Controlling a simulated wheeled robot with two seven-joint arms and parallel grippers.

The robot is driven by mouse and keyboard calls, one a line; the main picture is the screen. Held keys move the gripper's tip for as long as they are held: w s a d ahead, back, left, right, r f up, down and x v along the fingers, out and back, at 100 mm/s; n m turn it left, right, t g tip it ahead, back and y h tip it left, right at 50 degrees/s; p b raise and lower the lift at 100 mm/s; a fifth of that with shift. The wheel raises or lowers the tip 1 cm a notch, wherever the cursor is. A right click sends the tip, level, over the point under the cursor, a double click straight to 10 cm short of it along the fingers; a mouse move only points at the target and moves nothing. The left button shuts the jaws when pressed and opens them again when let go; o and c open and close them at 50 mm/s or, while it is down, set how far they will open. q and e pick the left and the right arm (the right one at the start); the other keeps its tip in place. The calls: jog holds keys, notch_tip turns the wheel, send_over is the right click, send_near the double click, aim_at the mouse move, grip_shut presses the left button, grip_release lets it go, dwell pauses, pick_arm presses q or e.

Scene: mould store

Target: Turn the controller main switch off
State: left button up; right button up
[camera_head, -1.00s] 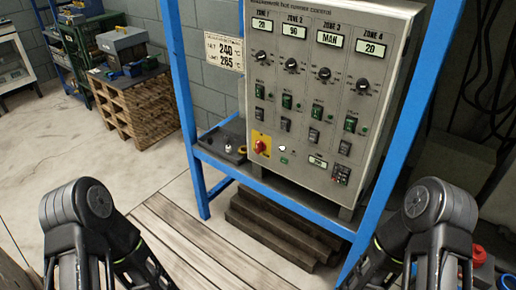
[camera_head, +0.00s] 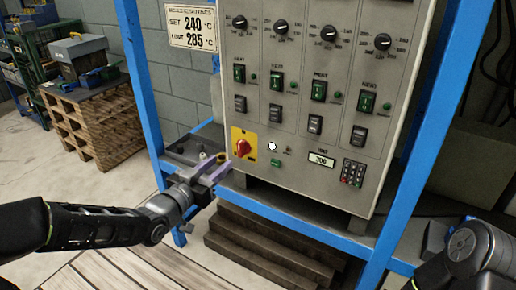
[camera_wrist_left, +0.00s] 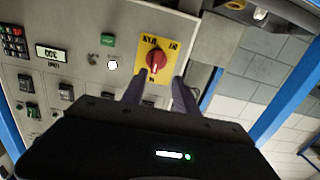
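The controller main switch (camera_head: 242,148) is a red rotary knob on a yellow plate, low on the left of the grey controller panel (camera_head: 300,120). It also shows in the left wrist view (camera_wrist_left: 157,60), where the picture is turned over. My left gripper (camera_head: 226,163) is open, its two fingers just short of the knob and apart from it. In the left wrist view its fingertips (camera_wrist_left: 158,80) point at the knob, one on each side below it. The gap between them looks empty. My right arm shows at the bottom right; its gripper is out of the picture.
A blue frame (camera_head: 140,90) holds the panel, with posts at both sides. Zone dials, green switches (camera_head: 277,80) and a keypad (camera_head: 352,173) crowd the panel. A dark box (camera_head: 190,146) sits on the shelf by my left gripper. Brown steps (camera_head: 270,245) lie below.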

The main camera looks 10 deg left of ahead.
aim_at(239, 145)
pick_arm(q)
jog(key=shift+s+d+r+m+h, duration=0.1)
jog(key=shift+d+r+m+h, duration=0.25)
jog(key=shift+r, duration=0.35)
jog(key=shift+f, duration=0.1)
jog(key=b+x, duration=0.1)
jog(key=x, duration=0.7)
jog(key=shift+a+b, duration=0.1)
jog(key=shift+b, duration=0.2)
jog(key=shift+c, duration=0.3)
grip_shut()
